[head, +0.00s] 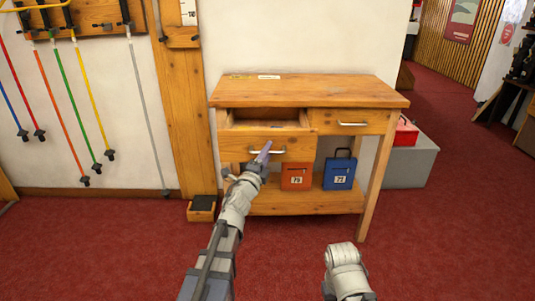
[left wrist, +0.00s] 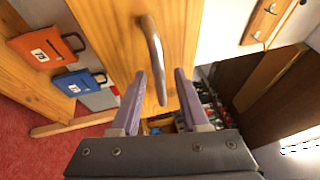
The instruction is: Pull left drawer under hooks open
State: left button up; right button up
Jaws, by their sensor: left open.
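The left drawer (head: 240,147) of the wooden bench stands pulled out, its inside partly visible from above. Its front also shows in the left wrist view (left wrist: 112,30). The metal bar handle (head: 281,151) is on that front. My left gripper (head: 264,152) is at the handle's left part in the head view. In the left wrist view its two purple fingers are open, with the handle (left wrist: 153,50) ahead and its near end between the fingertips. I cannot tell whether they touch it. My right gripper is not in view; only part of that arm shows.
The right drawer (head: 345,122) is shut. An orange box (head: 296,172) and a blue box (head: 342,168) are below the drawers, near the bench's lower shelf (head: 300,204). A grey case (head: 412,165) stands right of the bench. Red floor (head: 120,250) in front is clear.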

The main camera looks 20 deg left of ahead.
pick_arm(q)
jog(key=d+b+v, duration=0.1)
jog(key=v, duration=0.6)
jog(key=shift+s+a, duration=0.3)
jog(key=shift+a, duration=0.25)
jog(key=shift+f, duration=0.1)
jog(key=s+d+f+n+g+y, duration=0.2)
jog(key=f+n+g+y, duration=0.1)
jog(key=f+n+g, duration=0.3)
jog(key=s+d+f+n+g+y, duration=0.2)
jog(key=f+n+g+y, duration=0.1)
jog(key=f+n, duration=0.5)
jog(key=s+d+f+n+g+h+p, duration=0.1)
jog(key=s+d+f+g, duration=0.25)
jog(key=s, duration=0.35)
jog(key=s+d+f+g, duration=0.3)
jog(key=s+d+g, duration=0.15)
jog(key=s, duration=0.25)
jog(key=s+d+f+n+g+h+p, duration=0.1)
jog(key=s+d+f+g, duration=0.2)
jog(key=s+d, duration=0.3)
notch_tip(320, 180, up, 38)
jog(key=a+p, duration=0.1)
jog(key=p, duration=3.6)
jog(key=shift+s+f+p, duration=0.2)
jog(key=shift+s+p, duration=0.1)
